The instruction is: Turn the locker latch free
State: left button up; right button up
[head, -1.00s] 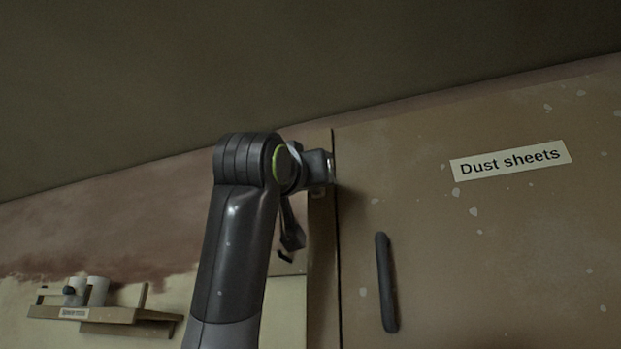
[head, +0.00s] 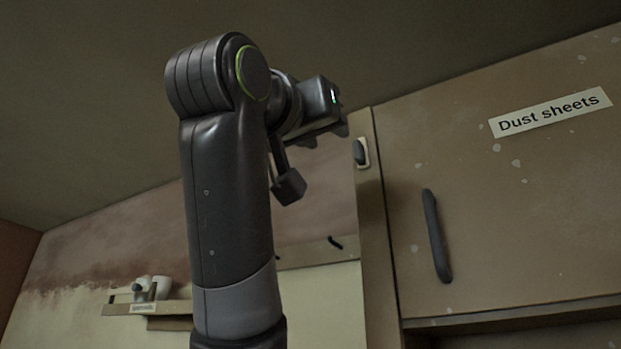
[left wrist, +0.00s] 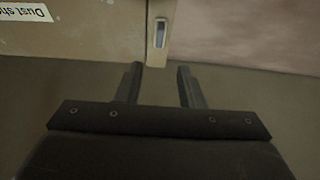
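The locker door (head: 520,190) carries a "Dust sheets" label (head: 550,111) and a long dark handle (head: 436,235); it looks closed. The latch (head: 360,152) is a small dark knob on a pale plate, on the narrow frame left of the door. It stands roughly upright and also shows in the left wrist view (left wrist: 160,33), beyond my fingertips. My left gripper (head: 327,134) is left of the latch, apart from it. In the left wrist view its two fingers (left wrist: 160,78) are spread with nothing between them. My right gripper is not in view.
A small wall shelf (head: 172,308) with pale cups (head: 160,287) is at the lower left. A stained plaster wall (head: 120,240) lies behind my arm. An open recess shows under the door. The space between gripper and latch looks clear.

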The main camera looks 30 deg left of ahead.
pick_arm(q)
jog(key=v, duration=0.3)
jog(key=shift+b, duration=0.4)
dwell(0.3)
